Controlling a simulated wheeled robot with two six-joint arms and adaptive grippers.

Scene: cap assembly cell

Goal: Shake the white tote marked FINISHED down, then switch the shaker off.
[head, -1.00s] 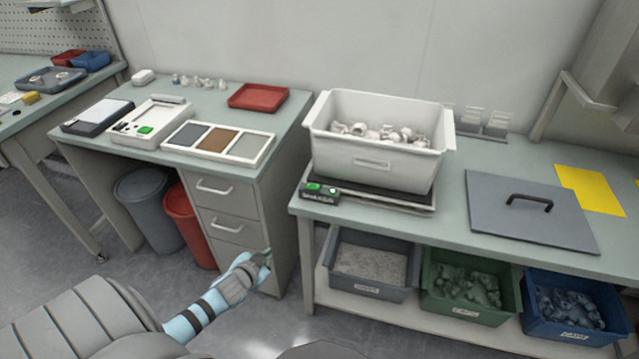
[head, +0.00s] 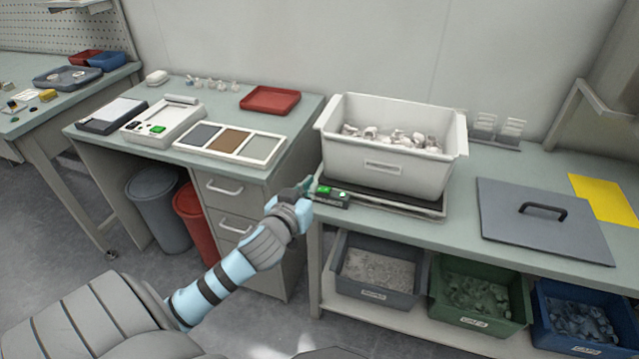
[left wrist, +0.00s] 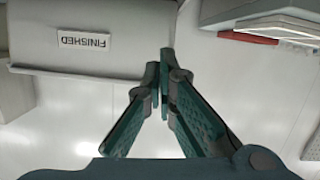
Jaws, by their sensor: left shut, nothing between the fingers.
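The white tote (head: 390,168) holds a heap of pale parts and stands upright on the dark shaker plate (head: 405,204). In the left wrist view its FINISHED label (left wrist: 84,39) appears upside down. The shaker's control box (head: 333,197) sits at the plate's front left corner, with a green lit rocker (head: 323,189) and a small green spot beside it. My left gripper (head: 307,184) is shut and empty, with its tips just left of this box; I cannot tell whether they touch. The wrist view shows its fingertips (left wrist: 160,62) together. My right gripper is out of view.
A grey lid with a black handle (head: 545,222) lies on the bench right of the tote, near a yellow sheet (head: 605,196). Grey, green and blue bins stand on the shelf below.

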